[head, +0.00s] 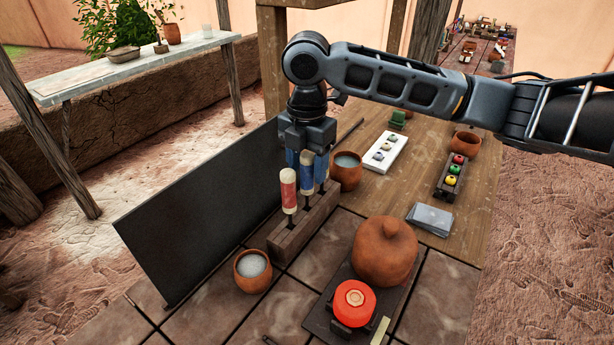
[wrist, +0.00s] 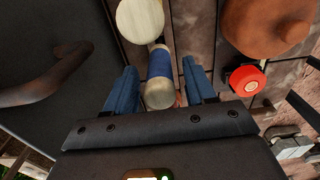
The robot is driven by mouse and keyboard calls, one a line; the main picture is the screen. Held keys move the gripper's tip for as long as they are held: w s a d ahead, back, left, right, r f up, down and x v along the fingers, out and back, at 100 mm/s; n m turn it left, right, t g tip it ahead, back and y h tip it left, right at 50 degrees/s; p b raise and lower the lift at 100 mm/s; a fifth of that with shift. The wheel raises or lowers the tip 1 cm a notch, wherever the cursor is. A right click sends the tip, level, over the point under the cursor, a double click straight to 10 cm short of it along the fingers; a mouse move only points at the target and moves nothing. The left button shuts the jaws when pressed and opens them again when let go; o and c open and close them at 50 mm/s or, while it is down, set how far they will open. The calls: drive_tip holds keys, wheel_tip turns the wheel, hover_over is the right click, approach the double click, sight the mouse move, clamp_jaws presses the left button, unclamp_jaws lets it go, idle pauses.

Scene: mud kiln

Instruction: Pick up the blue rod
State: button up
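The blue rod (head: 306,176) has a blue band and cream ends and stands upright in a dark wooden rack (head: 297,238). My gripper (head: 307,164) is above the rack, pointing down, with its blue fingers on either side of the rod's upper part. In the wrist view the blue rod (wrist: 160,68) lies between the two open fingers, with a visible gap on each side. A red rod (head: 289,190) with cream ends stands in front of it in the rack. A cream round end (wrist: 140,18) beside the blue rod shows in the wrist view.
A dark upright panel (head: 205,215) stands left of the rack. Clay cups (head: 253,271) (head: 345,171) stand close by. A domed clay pot (head: 384,250) and a red round object (head: 353,302) are on the right. A white tray (head: 385,151) lies behind.

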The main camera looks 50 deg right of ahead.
clamp_jaws()
drive_tip(key=shift+r, duration=0.1)
idle(0.3)
wheel_tip(320, 180, up, 10)
drive_tip(key=shift+f+b, duration=0.1)
drive_tip(key=shift+b, duration=0.3)
idle(0.6)
